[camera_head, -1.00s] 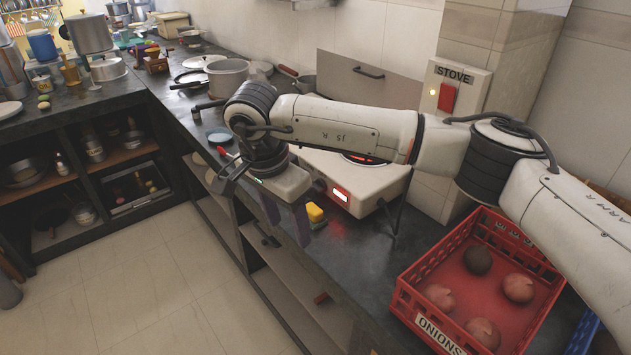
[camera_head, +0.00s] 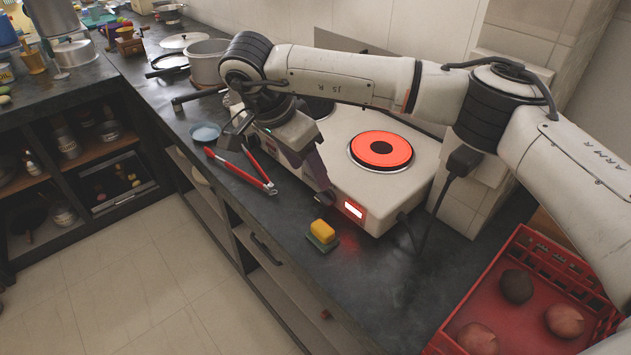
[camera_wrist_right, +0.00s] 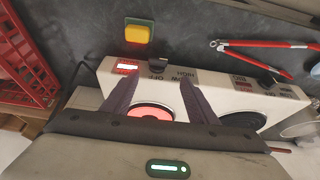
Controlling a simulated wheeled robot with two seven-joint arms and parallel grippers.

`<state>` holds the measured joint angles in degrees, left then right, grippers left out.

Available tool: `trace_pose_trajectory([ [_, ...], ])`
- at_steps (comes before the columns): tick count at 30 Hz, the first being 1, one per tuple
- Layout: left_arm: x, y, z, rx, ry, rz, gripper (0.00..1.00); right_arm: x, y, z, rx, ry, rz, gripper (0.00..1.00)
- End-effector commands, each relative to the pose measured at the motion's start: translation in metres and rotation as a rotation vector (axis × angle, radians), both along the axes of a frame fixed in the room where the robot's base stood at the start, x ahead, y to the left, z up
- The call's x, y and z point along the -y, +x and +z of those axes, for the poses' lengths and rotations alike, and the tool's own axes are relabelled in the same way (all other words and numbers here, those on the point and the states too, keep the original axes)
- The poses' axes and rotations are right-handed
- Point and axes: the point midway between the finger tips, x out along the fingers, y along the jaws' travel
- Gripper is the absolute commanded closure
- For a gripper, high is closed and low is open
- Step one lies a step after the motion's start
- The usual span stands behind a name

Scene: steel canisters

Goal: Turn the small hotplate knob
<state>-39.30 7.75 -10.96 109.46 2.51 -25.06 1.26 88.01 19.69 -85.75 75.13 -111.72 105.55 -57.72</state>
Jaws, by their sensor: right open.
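The white hotplate (camera_head: 395,190) stands on the dark counter, its right burner (camera_head: 381,150) glowing red and its left burner (camera_wrist_right: 242,122) black. In the right wrist view a dark knob (camera_wrist_right: 158,67) sits on its front near the OFF, LOW and HIGH labels, beside a lit red display (camera_wrist_right: 127,67). A second dark knob (camera_wrist_right: 268,83) is farther right. I cannot tell which knob is smaller. My right gripper (camera_wrist_right: 160,82) is open above the hotplate's front, its fingers pointing toward the first knob, which shows between and just beyond the tips. My left gripper is not in view.
A red crate (camera_head: 455,325) with onions is at the lower right.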

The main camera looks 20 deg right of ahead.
Motion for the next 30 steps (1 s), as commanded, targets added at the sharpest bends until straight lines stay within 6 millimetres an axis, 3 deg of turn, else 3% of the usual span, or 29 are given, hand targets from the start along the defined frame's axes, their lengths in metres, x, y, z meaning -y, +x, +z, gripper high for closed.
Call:
trace_pose_trajectory([
  [9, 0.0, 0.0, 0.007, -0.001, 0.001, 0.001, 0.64, 0.022, 0.006, -0.055, -0.005, -0.001, -0.003, 0.47],
  [15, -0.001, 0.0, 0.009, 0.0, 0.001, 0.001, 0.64, 0.03, 0.01, -0.077, -0.003, 0.0, 0.0, 0.47],
  [26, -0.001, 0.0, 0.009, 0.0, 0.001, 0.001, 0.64, 0.032, 0.011, -0.083, -0.002, -0.001, 0.0, 0.47],
  [30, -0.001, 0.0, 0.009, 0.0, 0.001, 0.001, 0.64, 0.032, 0.011, -0.083, -0.002, -0.001, 0.0, 0.67],
])
